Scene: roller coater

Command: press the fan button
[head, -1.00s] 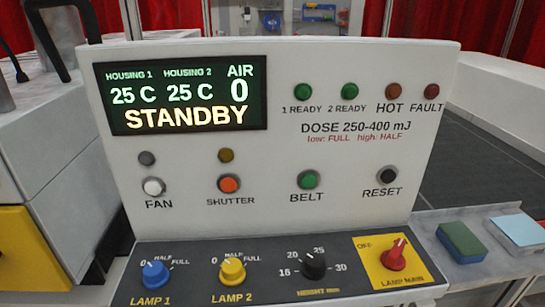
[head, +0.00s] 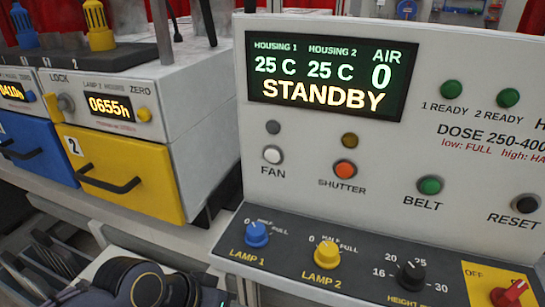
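The white round fan button (head: 273,155) is on the upright control panel (head: 305,200), just above the label FAN. A small grey unlit lamp (head: 273,127) sits above it. The display (head: 325,80) reads STANDBY, 25 C for both housings, and AIR 0. Nothing covers the button. Part of my own arm, dark and rounded, shows at the bottom left. Neither gripper's fingers can be seen in the head view.
Right of the fan button are the orange shutter button (head: 345,169), green belt button (head: 430,185) and black reset button (head: 525,204). Knobs including the blue lamp 1 knob (head: 256,234) project from the sloped panel below. A yellow drawer (head: 125,172) with a black handle stands left.

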